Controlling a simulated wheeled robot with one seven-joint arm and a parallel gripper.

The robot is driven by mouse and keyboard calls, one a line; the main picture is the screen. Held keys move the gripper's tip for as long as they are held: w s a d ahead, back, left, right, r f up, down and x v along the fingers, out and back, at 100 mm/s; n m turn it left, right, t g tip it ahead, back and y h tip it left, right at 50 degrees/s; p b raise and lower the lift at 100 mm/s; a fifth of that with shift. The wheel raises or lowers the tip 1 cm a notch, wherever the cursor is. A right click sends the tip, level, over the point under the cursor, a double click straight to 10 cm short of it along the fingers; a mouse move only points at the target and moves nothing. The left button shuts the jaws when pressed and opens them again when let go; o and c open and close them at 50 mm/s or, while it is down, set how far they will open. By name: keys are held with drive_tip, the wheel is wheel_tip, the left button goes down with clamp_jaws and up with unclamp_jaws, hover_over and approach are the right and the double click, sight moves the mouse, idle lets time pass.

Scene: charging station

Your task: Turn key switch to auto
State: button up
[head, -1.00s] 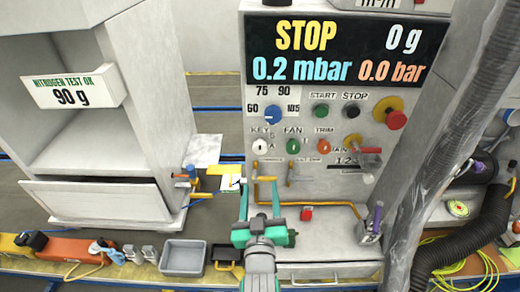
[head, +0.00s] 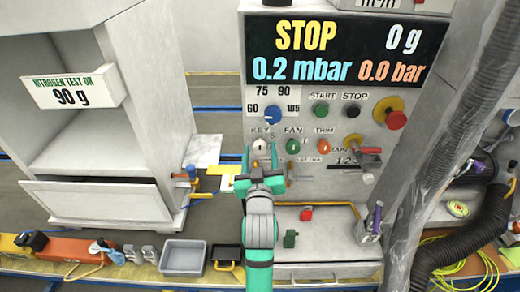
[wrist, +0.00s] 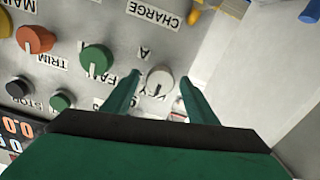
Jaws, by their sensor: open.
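The key switch (head: 260,145) is a small white-grey knob on the charging station's panel, under the KEY label and left of the green FAN knob (head: 293,146). In the wrist view the key switch (wrist: 160,80) shows between my two green fingertips, its face toward the camera. My gripper (head: 260,155) is open, with one finger on each side of the knob's outline. The fingertips (wrist: 160,85) look close to the panel; I cannot tell whether they touch the knob. In the head view the lower part of the KEY area is hidden by my gripper.
A blue dial (head: 273,115) sits just above the key switch. An orange TRIM knob (head: 323,147), red emergency knob (head: 396,119) and START and STOP buttons are to the right. A white cabinet (head: 100,195) stands left. A grey bin (head: 183,257) is below.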

drive_tip(key=shift+w, duration=0.75)
drive_tip(key=c, duration=1)
drive_tip(key=shift+c, duration=0.2)
